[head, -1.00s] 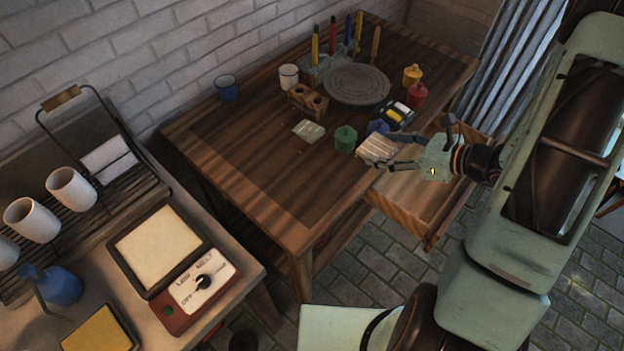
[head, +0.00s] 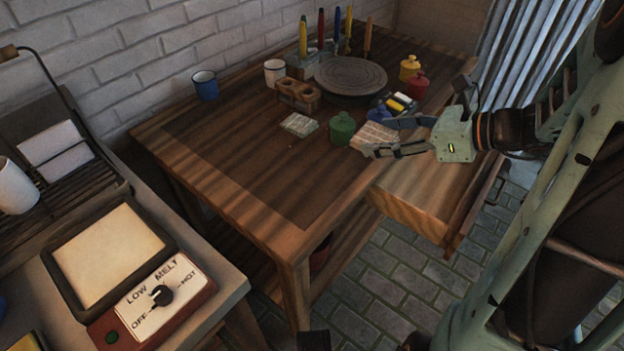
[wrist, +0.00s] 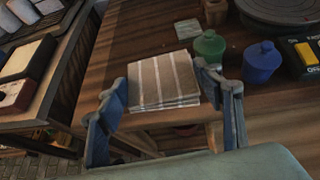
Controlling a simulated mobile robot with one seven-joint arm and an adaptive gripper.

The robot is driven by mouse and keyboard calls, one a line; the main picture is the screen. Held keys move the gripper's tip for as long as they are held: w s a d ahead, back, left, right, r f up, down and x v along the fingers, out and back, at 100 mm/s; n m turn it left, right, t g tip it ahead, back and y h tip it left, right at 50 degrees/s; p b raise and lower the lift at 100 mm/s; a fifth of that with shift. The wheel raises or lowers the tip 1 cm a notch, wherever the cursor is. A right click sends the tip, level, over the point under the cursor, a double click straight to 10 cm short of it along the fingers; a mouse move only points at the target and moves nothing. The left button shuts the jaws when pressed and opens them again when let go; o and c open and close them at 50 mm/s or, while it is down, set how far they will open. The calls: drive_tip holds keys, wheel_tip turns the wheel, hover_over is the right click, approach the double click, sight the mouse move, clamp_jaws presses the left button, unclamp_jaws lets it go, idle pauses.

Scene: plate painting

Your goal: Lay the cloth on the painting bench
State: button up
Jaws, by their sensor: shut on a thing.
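The cloth (head: 374,136) is a folded, pale brown square with light stripes. My gripper (head: 378,137) is shut on it, with a finger at either side. The wrist view shows the cloth (wrist: 163,82) flat and level between the fingers (wrist: 165,104). It is over the front edge of the wooden painting bench (head: 235,165), right by the green pot (head: 342,128). I cannot tell whether it touches the bench top.
A drawer (head: 415,207) stands open below my gripper. A small pale square (head: 299,124) lies left of the green pot. The bench's left front is clear.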

drive_tip(key=w+a+f+b, duration=0.2)
drive_tip(key=w+a+f, duration=0.15)
drive_tip(key=a, duration=0.45)
drive_tip(key=b, duration=0.2)
hover_over(317, 174)
drive_tip(key=f, duration=0.5)
drive_tip(key=shift+d+f, duration=0.3)
drive_tip(key=shift+d, duration=0.05)
drive_tip(key=shift+a+f, duration=0.1)
drive_tip(key=shift+f, duration=0.1)
drive_tip(key=shift+a+f+b, duration=0.15)
drive_tip(key=shift+f+b, duration=0.1)
drive_tip(key=shift+f, duration=0.6)
drive_tip(key=shift+a+f+b, duration=0.1)
drive_tip(key=shift+f+b, duration=0.1)
drive_tip(key=shift+f, duration=0.65)
drive_tip(key=shift+f+b, duration=0.3)
drive_tip(key=o, duration=1.1)
drive_tip(key=shift+r, duration=0.1)
drive_tip(key=shift+r, duration=0.1)
